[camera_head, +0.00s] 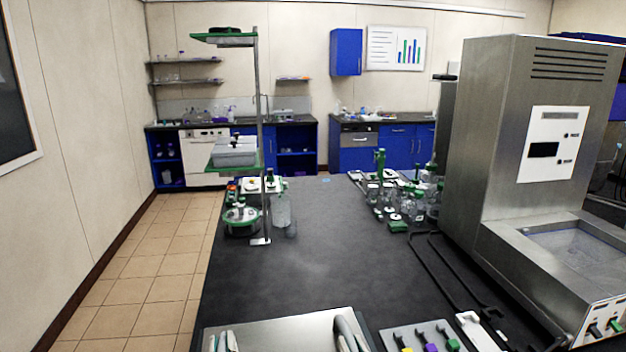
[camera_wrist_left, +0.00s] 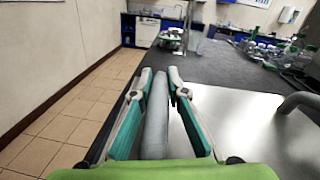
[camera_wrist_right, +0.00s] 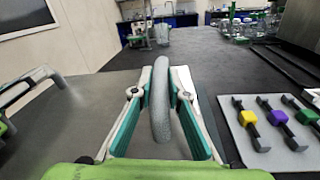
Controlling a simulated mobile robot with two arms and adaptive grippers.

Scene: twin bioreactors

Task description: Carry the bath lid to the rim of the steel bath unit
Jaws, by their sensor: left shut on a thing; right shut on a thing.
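The bath lid (camera_head: 285,332) is a flat steel plate with two grey bar handles, at the bottom of the head view. My left gripper (camera_wrist_left: 157,85) is shut on the left handle (camera_wrist_left: 155,120). My right gripper (camera_wrist_right: 160,92) is shut on the right handle (camera_wrist_right: 160,118). Both grippers show partly at the lower edge of the head view. I cannot tell whether the lid touches the bench. The steel bath unit (camera_head: 520,130) stands at the right, its tall housing behind an open, liquid-filled basin. Its rim (camera_head: 535,268) is uncovered, to the right of the lid.
A white tray (camera_wrist_right: 250,150) with yellow, purple and green-marked tools lies right of the lid. Glassware (camera_head: 395,200) stands behind, and a stand (camera_head: 261,150) at the back left. The bench middle (camera_head: 320,260) is clear.

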